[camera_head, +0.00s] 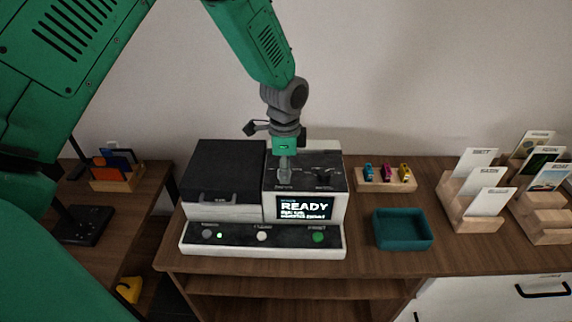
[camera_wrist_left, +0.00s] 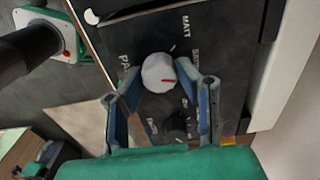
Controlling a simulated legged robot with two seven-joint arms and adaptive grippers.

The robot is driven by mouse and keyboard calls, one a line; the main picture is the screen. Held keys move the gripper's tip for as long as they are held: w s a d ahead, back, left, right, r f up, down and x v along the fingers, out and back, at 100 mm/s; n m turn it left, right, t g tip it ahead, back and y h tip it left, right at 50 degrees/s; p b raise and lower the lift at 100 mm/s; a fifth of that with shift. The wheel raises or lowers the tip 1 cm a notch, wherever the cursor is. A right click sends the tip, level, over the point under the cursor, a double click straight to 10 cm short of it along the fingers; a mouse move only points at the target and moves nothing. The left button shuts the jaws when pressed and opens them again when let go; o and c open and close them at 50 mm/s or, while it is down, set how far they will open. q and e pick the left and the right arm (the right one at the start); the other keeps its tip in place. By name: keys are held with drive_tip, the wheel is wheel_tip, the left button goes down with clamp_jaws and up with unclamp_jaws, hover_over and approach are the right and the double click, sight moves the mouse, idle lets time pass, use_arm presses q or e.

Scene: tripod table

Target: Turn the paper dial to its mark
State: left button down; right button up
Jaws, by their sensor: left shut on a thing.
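The paper dial (camera_wrist_left: 159,73) is a round pale grey knob with a red pointer line, on the dark top panel of the printer (camera_head: 222,238). In the left wrist view its red line points right, between printed labels; "MATT" reads at the upper right, and the others are partly covered. My left gripper (camera_head: 285,177) comes down from above onto the panel. Its two fingers (camera_wrist_left: 163,88) are shut on the dial, one on each side. The gripper hides the dial in the head view. My right gripper is not in view.
A second, black knob (camera_head: 324,177) stands close to the right of the gripper. The printer's screen (camera_head: 304,208) reads "READY". A wooden holder with small coloured items (camera_head: 388,186), a teal tray (camera_head: 402,243) and card stands (camera_head: 475,216) stand to the right.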

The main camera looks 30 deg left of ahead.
use_arm(q)
drive_tip(key=c, duration=1.2)
unclamp_jaws()
drive_tip(key=shift+a, duration=0.1)
drive_tip(key=shift+a, duration=0.1)
wheel_tip(320, 180, up, 12)
drive_tip(key=shift+f, duration=0.1)
